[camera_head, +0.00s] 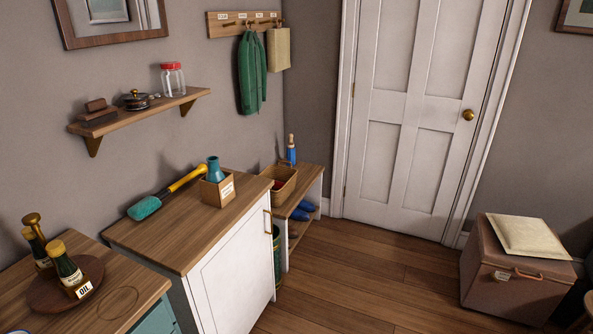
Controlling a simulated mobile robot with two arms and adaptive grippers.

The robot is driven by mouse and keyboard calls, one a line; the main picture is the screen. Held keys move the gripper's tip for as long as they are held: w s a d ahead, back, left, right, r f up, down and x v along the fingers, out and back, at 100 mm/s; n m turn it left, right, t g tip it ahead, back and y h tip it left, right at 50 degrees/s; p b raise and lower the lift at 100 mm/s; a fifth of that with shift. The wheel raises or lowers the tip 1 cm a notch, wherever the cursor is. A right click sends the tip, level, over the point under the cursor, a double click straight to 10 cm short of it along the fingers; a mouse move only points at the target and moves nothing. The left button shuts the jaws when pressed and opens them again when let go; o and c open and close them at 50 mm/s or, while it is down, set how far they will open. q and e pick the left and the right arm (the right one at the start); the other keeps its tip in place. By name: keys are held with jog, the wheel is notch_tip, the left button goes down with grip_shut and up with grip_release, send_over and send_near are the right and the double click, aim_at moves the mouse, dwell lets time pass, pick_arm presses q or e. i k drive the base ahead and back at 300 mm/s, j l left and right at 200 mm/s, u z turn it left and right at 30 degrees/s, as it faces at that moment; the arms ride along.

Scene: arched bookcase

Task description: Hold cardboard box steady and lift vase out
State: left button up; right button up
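A small open cardboard box (217,192) with a white label stands on the wooden top of a white cabinet, near its back right part. A teal vase (214,170) stands upright in the box. Its neck and shoulder show above the rim, and its lower part is hidden by the box walls. Neither of my grippers is in view, and nothing touches the box or the vase.
A duster (165,193) with a teal head and yellow handle lies left of the box. An oil bottle (66,265) stands on a round wooden tray at lower left. A wall shelf (140,112) hangs above. The floor (375,285) before the door is clear.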

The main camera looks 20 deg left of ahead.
aim_at(215, 175)
jog(key=i+l+u, duration=0.2)
jog(key=i, duration=0.3)
jog(key=i+l+u, duration=0.1)
jog(key=i+u, duration=0.15)
jog(key=i, duration=0.25)
jog(key=i+l+u, duration=0.2)
jog(key=i, duration=0.3)
